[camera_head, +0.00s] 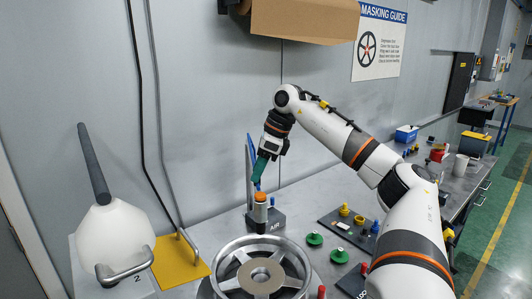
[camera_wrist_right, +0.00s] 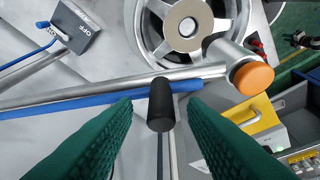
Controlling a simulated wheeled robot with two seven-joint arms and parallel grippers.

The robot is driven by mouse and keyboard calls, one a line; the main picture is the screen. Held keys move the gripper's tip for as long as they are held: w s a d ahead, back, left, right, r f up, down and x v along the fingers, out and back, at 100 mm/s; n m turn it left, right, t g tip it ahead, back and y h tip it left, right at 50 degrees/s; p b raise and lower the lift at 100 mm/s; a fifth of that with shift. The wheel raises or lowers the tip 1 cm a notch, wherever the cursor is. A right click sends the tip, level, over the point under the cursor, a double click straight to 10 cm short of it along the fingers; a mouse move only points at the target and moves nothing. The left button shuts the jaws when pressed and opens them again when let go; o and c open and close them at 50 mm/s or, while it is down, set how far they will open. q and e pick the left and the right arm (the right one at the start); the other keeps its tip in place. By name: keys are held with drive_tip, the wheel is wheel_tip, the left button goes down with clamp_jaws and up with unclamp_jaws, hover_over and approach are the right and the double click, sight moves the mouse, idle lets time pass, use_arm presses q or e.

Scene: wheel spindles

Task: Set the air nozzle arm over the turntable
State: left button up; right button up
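The air nozzle arm stands at the AIR base (camera_head: 272,222) behind the turntable, with an orange tip (camera_head: 260,197). In the right wrist view it shows as a silver tube with a blue hose (camera_wrist_right: 130,92), the orange tip (camera_wrist_right: 253,78) and an upright black grip (camera_wrist_right: 161,108). My right gripper (camera_head: 258,182) is above the AIR base, pointing down. Its green fingers (camera_wrist_right: 160,130) are apart, with the black grip showing between them; contact cannot be told. The turntable is mostly hidden under a silver spoked wheel (camera_head: 236,280). My left gripper is not in view.
A yellow plate (camera_head: 180,264) with a metal handle lies left of the wheel. Green knobs (camera_head: 314,239) and a dark tray (camera_head: 348,228) of small coloured parts stand to the right. An OFF box (camera_wrist_right: 78,24) shows in the wrist view.

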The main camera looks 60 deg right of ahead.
drive_tip(key=p+v, duration=0.1)
drive_tip(key=v, duration=1)
drive_tip(key=shift+p, duration=0.3)
